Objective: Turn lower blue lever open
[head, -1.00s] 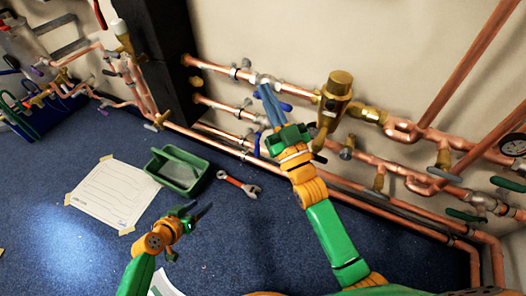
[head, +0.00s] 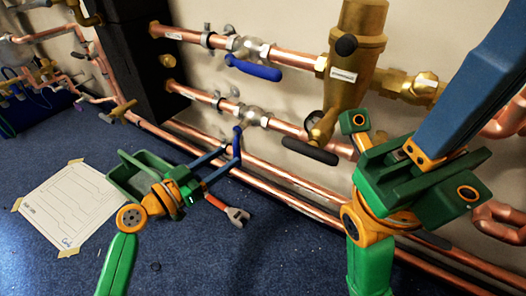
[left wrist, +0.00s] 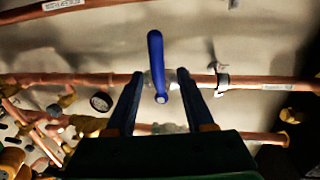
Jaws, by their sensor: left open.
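The lower blue lever (head: 237,140) hangs down from the silver valve on the lower copper pipe, roughly square to that pipe. My left gripper (head: 228,155) is open beside the lever's lower end. In the left wrist view, the blue lever (left wrist: 156,60) stands between the two spread fingers of my left gripper (left wrist: 158,78), with gaps on both sides. My right gripper (head: 440,130) is large at the right of the head view, its blue finger pointing up and right. Its finger gap cannot be made out.
An upper blue lever (head: 253,68) lies nearly along the upper pipe. A brass fitting (head: 358,50) and a dark lever (head: 309,151) are to the right. A green tray (head: 128,180), a red-handled wrench (head: 236,213) and a taped paper sheet (head: 68,208) lie on the blue floor.

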